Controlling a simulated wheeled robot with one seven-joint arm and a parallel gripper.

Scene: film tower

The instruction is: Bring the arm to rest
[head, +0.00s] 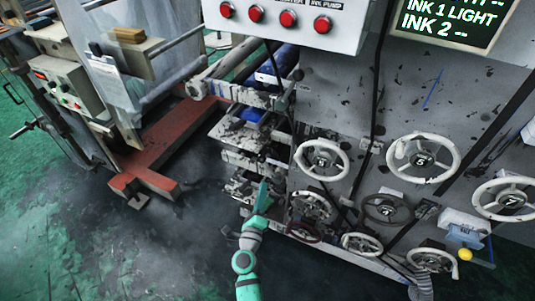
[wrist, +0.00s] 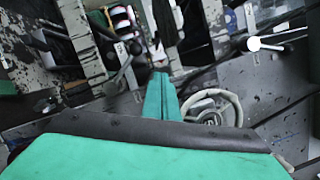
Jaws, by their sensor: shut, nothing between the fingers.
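My arm is green and grey and reaches up from the bottom of the head view. My gripper (head: 262,193) is a narrow green tip in front of the lower part of the printing machine, left of its handwheels. In the wrist view my gripper (wrist: 161,92) shows as green fingers pressed together, with nothing between them. A white handwheel (wrist: 215,108) lies just right of the fingers in that view. I cannot tell from these views whether the fingertips touch the machine.
Red buttons (head: 289,19) sit on a white box above. A red frame (head: 150,150) stands at left. The dark floor (head: 160,250) left of my arm is clear.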

